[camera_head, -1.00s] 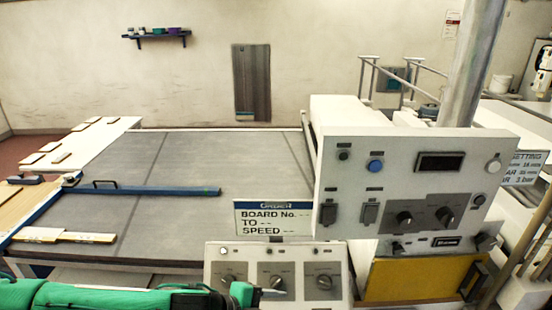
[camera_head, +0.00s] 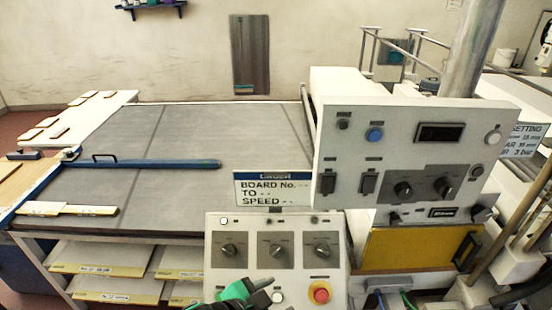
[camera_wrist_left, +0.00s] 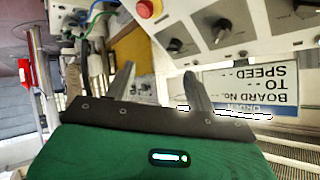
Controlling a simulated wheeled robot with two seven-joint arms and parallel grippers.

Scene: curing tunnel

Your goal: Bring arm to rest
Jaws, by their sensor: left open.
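My left gripper (camera_head: 255,288) shows at the bottom middle of the head view, green with dark fingers, in front of the lower control panel (camera_head: 215,262). In the left wrist view its two fingers (camera_wrist_left: 160,84) stand apart with nothing between them. The gripper is open and empty. Most of the left arm is out of the head view. My right gripper is in neither view.
The lower panel has several knobs and a red button (camera_head: 320,292), which also shows in the left wrist view (camera_wrist_left: 147,8). A board sign (camera_head: 272,190) stands behind it. The grey conveyor bed (camera_head: 220,140) lies beyond, with shelves of yellow-edged boards (camera_head: 110,262) beneath.

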